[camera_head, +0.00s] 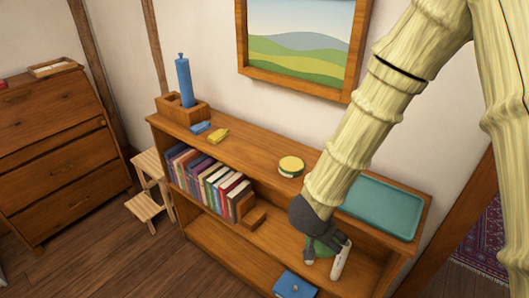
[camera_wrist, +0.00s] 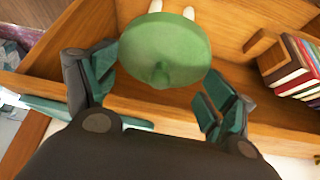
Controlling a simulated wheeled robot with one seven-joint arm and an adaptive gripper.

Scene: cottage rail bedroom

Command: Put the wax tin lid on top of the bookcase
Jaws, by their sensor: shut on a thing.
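My gripper (camera_head: 322,252) is in front of the bookcase's right-hand shelf opening, below its top board. It is shut on a round green lid (camera_wrist: 165,50), which sits between the two fingers in the wrist view. The lid also shows partly in the head view (camera_head: 318,246), much of it hidden by my gripper. The wooden bookcase (camera_head: 245,150) has a top board above the gripper. A round tin (camera_head: 291,166) with a yellow top and green side stands on that board.
On the bookcase top are a teal tray (camera_head: 381,206), a yellow item (camera_head: 218,135), a blue item (camera_head: 200,127) and a wooden box with a blue candle-like object (camera_head: 184,80). Books (camera_head: 206,180) fill the left shelf. A blue box (camera_head: 295,284) is lower down. Bare board lies left of the tin.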

